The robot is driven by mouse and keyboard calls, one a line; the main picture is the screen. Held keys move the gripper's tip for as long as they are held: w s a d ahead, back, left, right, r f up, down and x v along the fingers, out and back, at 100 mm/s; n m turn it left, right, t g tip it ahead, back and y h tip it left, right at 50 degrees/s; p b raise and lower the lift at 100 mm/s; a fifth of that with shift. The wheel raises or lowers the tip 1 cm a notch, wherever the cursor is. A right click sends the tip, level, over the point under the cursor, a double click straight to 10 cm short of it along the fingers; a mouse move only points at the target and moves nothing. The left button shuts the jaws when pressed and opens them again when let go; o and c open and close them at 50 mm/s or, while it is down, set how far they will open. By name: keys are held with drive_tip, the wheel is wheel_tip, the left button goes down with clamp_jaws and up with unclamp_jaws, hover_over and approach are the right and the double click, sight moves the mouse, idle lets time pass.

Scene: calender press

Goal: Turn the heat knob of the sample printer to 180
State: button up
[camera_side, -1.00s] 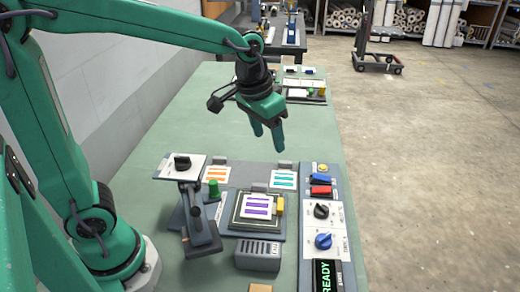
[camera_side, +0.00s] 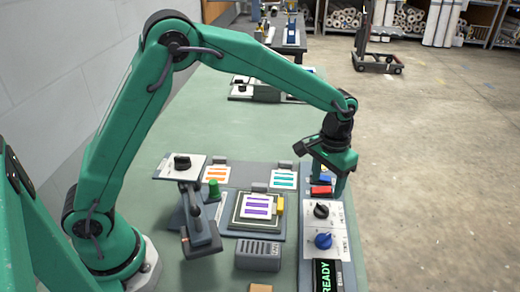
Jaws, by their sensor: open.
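The control panel (camera_side: 308,250) at the right of the bench carries a black knob (camera_side: 321,211) with a blue knob (camera_side: 323,241) just in front of it. Another black knob (camera_side: 182,161) sits on a white plate at the left. The lettering beside the knobs is too small to read, so I cannot tell which is the heat knob. My gripper (camera_side: 331,184) is open and points down over the back part of the panel, just behind the panel's black knob. It holds nothing and partly hides the red switch (camera_side: 320,191) and blue switch (camera_side: 325,179).
A press plate with a purple-striped sample (camera_side: 258,206) lies left of the panel. A lever arm (camera_side: 200,225), a green button (camera_side: 213,187) and a grey vented box (camera_side: 258,255) stand near it. A READY display (camera_side: 326,275) is at the front. The bench behind is mostly clear.

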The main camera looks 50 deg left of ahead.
sight(322, 207)
drive_tip(key=shift+f, duration=0.15)
drive_tip(key=shift+f, duration=3.85)
drive_tip(key=c, duration=1)
